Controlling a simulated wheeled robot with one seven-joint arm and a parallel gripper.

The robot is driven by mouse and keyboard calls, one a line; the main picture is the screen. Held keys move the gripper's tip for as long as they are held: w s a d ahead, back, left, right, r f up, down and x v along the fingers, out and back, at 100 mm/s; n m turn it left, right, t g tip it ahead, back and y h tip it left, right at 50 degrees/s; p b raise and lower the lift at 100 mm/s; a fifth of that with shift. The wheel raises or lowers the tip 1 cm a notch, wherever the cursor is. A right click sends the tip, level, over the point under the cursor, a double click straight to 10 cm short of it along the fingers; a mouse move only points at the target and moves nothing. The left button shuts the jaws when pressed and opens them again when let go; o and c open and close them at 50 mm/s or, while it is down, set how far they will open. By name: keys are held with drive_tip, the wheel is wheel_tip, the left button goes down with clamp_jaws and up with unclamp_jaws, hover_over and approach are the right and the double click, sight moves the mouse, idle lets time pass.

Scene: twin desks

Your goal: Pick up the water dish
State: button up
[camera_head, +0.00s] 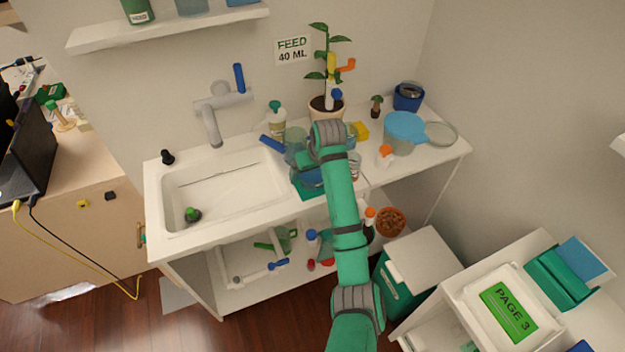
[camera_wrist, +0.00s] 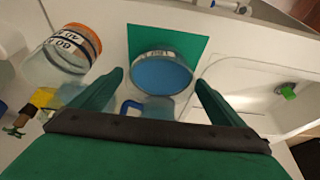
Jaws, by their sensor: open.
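The water dish is a round, clear-walled dish with a label and blue contents. In the wrist view the dish (camera_wrist: 162,76) sits on a green mat (camera_wrist: 190,42), ahead of and between my fingers. In the head view the dish (camera_head: 307,180) is on the counter right of the sink, partly hidden by my arm. My gripper (camera_wrist: 159,80) is open, with one finger toward each side of the dish and nothing held. I cannot tell whether the fingers reach down to the dish's height.
A clear jar with an orange rim (camera_wrist: 70,50) stands close to my left finger in the wrist view. The sink (camera_head: 225,190) is left of the mat. A potted plant (camera_head: 326,108) and a blue-lidded container (camera_head: 404,130) stand behind and right on the counter.

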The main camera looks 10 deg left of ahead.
sight(313, 181)
drive_tip(key=c, duration=1.4)
drive_tip(key=shift+r, duration=0.1)
wheel_tip(313, 181, up, 10)
drive_tip(key=shift+f, duration=0.1)
idle(1.0)
